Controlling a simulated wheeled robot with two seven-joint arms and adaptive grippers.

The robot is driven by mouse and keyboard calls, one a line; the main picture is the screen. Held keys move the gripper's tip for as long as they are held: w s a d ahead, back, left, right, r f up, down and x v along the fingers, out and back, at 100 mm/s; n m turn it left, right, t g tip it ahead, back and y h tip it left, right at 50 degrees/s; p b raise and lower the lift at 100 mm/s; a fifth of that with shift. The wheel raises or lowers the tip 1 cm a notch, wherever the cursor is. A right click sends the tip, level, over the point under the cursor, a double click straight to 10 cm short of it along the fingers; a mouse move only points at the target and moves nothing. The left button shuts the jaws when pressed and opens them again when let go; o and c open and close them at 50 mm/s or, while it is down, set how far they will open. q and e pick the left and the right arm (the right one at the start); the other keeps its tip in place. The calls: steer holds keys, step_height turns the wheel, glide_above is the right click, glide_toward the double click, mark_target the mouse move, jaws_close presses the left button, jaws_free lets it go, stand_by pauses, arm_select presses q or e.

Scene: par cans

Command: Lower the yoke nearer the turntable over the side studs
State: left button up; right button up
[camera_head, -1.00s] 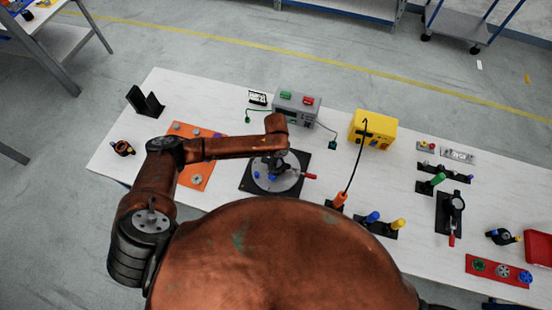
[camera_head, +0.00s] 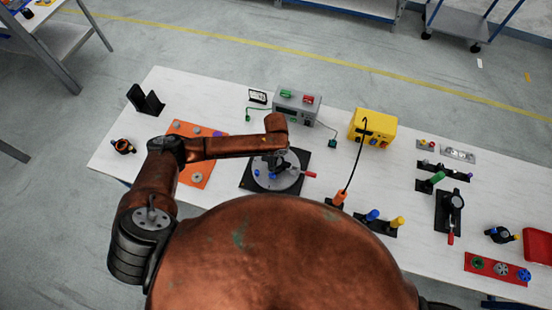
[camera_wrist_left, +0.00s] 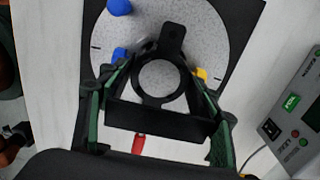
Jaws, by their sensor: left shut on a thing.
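The turntable (camera_head: 284,182) is a grey disc on a black base plate, below my left gripper (camera_head: 272,158). In the left wrist view its speckled disc (camera_wrist_left: 210,45) fills the top. My left gripper (camera_wrist_left: 160,78) has green-lined fingers and is shut on a black part, seemingly the yoke (camera_wrist_left: 160,120), over the disc. A black ring (camera_wrist_left: 160,100) shows between the fingers. A blue stud (camera_wrist_left: 120,54) is left of it and a yellow stud (camera_wrist_left: 201,73) right. The fingers hide the contact, so I cannot tell whether the yoke touches the studs. My right gripper is not in view.
A grey power unit (camera_head: 296,108) and a yellow box (camera_head: 373,130) stand behind the turntable. An orange plate (camera_head: 196,172) lies to its left, partly under my arm. A red-handled tool (camera_head: 308,174) is at its right edge. Bare tabletop (camera_head: 225,95) lies behind.

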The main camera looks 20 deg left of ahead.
arm_select(q)
steer(key=shift+f, duration=0.1)
stand_by(0.7)
steer(key=o, duration=0.9)
steer(key=shift+o, duration=0.4)
steer(key=o, duration=0.4)
steer(key=shift+o, duration=0.2)
step_height(320, 180, up, 12)
steer(key=shift+r, duration=0.1)
